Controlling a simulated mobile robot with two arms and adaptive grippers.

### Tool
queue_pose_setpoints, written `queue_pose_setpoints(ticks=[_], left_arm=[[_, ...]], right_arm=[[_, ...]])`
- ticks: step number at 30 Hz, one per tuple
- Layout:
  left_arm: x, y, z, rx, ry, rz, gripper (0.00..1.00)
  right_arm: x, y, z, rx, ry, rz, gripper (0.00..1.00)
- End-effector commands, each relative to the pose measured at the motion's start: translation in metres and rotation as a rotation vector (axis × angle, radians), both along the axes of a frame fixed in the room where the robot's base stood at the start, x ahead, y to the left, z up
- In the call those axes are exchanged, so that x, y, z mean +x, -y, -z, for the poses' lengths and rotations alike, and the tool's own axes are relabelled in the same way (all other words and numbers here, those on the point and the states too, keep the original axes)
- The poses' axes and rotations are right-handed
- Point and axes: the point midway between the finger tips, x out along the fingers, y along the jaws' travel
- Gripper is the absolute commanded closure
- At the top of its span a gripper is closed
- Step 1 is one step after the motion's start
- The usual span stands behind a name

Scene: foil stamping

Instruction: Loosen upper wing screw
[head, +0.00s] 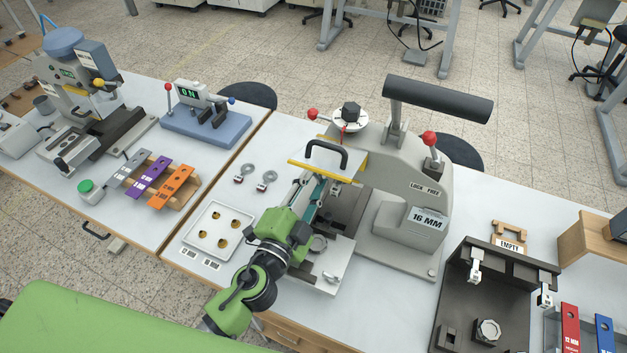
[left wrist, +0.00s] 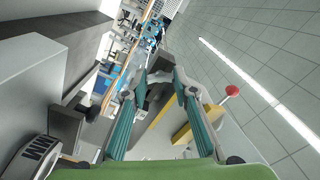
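The grey stamping press (head: 400,190) marked "16 MM" and "LOCK FREE" stands on the middle table. My left gripper (head: 322,188) reaches into the press from the front, with its teal fingers under the black-handled head plate. In the left wrist view my left gripper (left wrist: 160,88) has its two fingertips apart, with a dark part of the press between or behind them. I cannot make out the upper wing screw there; the fingers and head plate hide that spot. A small silver wing-shaped screw (head: 332,278) lies low on the press's front plate. My right gripper is not in view.
The yellow-edged plate with a black handle (head: 328,154) is just above my fingers. A red-knobbed lever (head: 429,139) and a thick black bar (head: 438,98) rise behind. A white tray (head: 219,231) is at left, a dark fixture (head: 497,260) at right.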

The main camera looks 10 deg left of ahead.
Motion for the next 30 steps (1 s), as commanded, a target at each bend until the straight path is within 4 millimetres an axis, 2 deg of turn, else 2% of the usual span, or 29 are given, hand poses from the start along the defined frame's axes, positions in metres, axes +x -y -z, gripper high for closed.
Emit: queue_pose_setpoints(ticks=[6,15,22,23,24,25,30], left_arm=[[-0.0002,0.0002,0.0003,0.01,0.001,0.001,0.96],[-0.0003,0.0002,0.0004,0.136,0.026,0.001,0.96],[-0.0004,0.0002,0.0004,0.137,0.026,0.001,0.96],[-0.0004,0.0002,0.0004,0.137,0.026,0.001,0.72],[-0.0005,0.0003,0.0004,0.137,0.026,0.001,0.61],[-0.0005,0.0002,0.0005,0.137,0.026,0.001,0.57],[-0.0003,0.0002,0.0003,0.137,0.026,0.001,0.57]], right_arm=[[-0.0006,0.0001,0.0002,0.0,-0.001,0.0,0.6],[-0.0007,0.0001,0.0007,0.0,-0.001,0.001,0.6],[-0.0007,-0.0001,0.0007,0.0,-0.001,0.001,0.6],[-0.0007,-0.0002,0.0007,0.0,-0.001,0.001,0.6],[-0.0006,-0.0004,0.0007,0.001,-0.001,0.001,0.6],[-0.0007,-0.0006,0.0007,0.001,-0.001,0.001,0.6],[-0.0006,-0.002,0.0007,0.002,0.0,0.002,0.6]])
